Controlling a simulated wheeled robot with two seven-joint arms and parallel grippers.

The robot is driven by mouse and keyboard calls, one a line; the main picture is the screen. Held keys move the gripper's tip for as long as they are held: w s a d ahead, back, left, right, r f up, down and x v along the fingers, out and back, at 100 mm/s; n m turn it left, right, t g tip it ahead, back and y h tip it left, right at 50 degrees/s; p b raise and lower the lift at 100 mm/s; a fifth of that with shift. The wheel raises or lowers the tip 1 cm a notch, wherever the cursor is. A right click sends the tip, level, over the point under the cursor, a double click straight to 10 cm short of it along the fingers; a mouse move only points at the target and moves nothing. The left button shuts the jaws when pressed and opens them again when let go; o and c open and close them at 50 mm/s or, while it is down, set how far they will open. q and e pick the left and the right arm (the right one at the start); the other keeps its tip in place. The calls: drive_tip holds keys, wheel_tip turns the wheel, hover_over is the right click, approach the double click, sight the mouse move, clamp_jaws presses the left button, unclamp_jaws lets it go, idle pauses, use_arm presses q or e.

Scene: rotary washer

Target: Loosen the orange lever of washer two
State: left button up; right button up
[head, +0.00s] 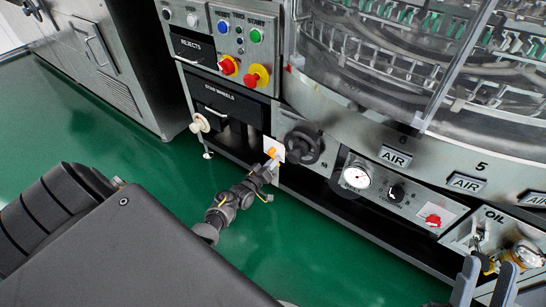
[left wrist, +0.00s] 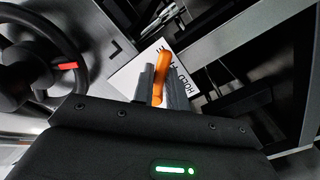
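The orange lever (head: 271,152) sits in front of a white label on the machine's lower front, left of a black handwheel. My left gripper (head: 271,162) reaches it from below. In the left wrist view, the orange lever (left wrist: 158,78) stands between the two grey fingers of my left gripper (left wrist: 160,88), which lie close against it on both sides. The lever's lower end is hidden by the fingers. My right gripper (head: 485,283) is at the lower right corner, its two fingers apart with nothing seen between them.
The black handwheel (head: 304,145) is close to the right of the lever; it also shows in the left wrist view (left wrist: 28,68). A pressure gauge (head: 356,177) and red knob (head: 433,220) are further right. A white knob (head: 199,123) is left. Green floor (head: 300,255) is clear.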

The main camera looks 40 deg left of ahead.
use_arm(q)
drive_tip(key=o, duration=0.4)
drive_tip(key=shift+c, duration=0.2)
